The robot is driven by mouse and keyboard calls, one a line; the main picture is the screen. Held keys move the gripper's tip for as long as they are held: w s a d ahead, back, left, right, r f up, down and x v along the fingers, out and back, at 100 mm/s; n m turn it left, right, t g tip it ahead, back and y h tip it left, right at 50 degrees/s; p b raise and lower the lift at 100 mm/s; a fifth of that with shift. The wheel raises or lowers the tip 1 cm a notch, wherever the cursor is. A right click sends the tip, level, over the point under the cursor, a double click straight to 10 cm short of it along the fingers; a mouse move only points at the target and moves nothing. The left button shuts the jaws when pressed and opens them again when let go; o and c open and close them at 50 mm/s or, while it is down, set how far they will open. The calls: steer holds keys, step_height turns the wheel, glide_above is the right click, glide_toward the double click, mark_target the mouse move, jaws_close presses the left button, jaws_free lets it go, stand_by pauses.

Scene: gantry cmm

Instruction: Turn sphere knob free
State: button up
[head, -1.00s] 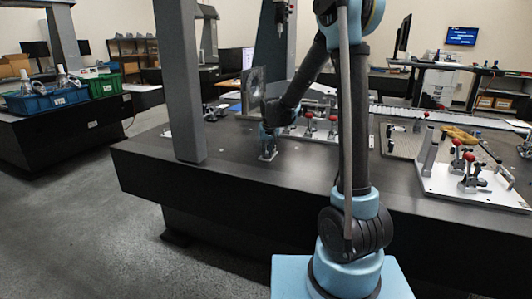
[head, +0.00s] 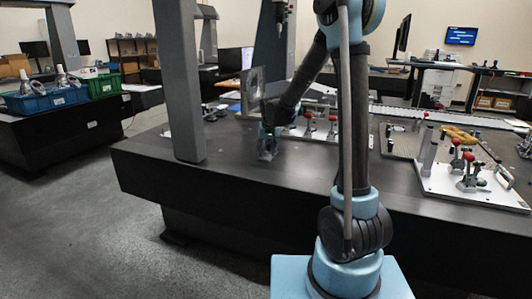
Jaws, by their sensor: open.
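My gripper (head: 267,157) is open and points down at the dark granite table top (head: 235,178), just right of the grey gantry column. It is small in the head view, and its fingertips are close to the surface. I cannot make out a sphere knob at the fingertips; anything between them is hidden or too small to tell. Red ball knobs stand on clamps behind and right of the gripper, one of them a red knob (head: 308,116). More red knobs (head: 457,143) stand on the white fixture plate (head: 440,182) at the right.
The grey gantry column (head: 180,80) rises from the table left of my gripper. A clear upright panel (head: 252,88) stands behind my wrist. A perforated plate (head: 400,141) and a yellow object (head: 458,134) lie at the right. The front of the table is bare.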

steer(key=v, duration=0.7)
steer(key=shift+r, duration=0.25)
steer(key=shift+s+d, duration=0.15)
steer(key=shift+s, duration=0.05)
